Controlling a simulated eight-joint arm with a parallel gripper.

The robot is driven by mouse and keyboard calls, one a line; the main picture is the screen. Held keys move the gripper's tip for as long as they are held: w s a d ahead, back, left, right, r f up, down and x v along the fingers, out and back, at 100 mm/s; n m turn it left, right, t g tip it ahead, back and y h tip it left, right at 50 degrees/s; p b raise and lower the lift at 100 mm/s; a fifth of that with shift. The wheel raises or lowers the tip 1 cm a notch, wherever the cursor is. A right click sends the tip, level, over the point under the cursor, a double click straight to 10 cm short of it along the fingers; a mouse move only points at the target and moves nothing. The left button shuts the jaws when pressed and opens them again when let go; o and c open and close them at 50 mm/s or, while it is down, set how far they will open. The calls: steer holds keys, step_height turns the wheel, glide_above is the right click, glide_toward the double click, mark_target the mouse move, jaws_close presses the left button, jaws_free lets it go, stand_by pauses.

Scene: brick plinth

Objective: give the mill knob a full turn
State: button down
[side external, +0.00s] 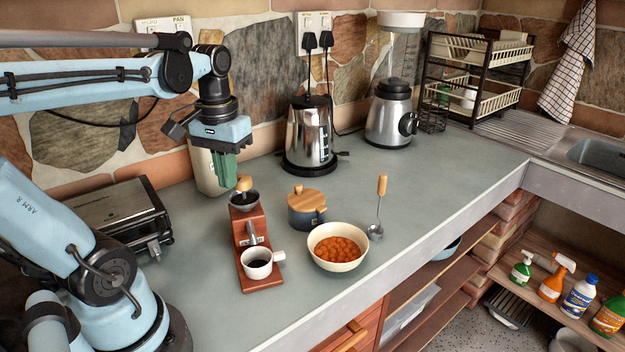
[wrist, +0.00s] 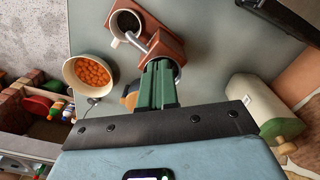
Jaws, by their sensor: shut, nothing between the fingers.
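The mill is a red-brown wooden stand (side external: 252,240) with a dark metal bowl (side external: 244,201) on top and a white cup (side external: 258,262) of dark contents at its foot. Its light wooden knob (side external: 244,183) sits above the bowl. My gripper (side external: 229,182) points down with its green fingers together and empty. In the side view the fingertips are just left of the knob; I cannot tell if they touch it. In the wrist view the shut fingers (wrist: 160,75) cover part of the mill (wrist: 165,45). A wooden piece shows left of them, unclear whether knob or jar lid.
A grey jar with wooden lid (side external: 306,211) and a bowl of orange pieces (side external: 338,248) stand right of the mill. A cream canister (side external: 204,172) is close behind my gripper; a toaster-like grill (side external: 112,222) is left. A kettle (side external: 310,135) and blender (side external: 390,115) stand behind.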

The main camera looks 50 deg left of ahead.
step_height(320, 180, up, 5)
steer(key=shift+r, duration=0.1)
stand_by(0.3)
steer(key=shift+w+d+f, duration=0.15)
steer(key=shift+w+f, duration=0.1)
steer(key=shift+f, duration=0.8)
steer(key=shift+w+d+f, duration=0.15)
steer(key=shift+w+f, duration=0.15)
steer(key=shift+f, duration=0.7)
steer(key=shift+w+d+f, duration=0.15)
steer(key=shift+w+f, duration=0.1)
steer(key=shift+f, duration=0.8)
steer(key=shift+w+a, duration=0.4)
steer(key=shift+a, duration=0.1)
steer(key=shift+s+a, duration=0.4)
steer(key=shift+a, duration=0.3)
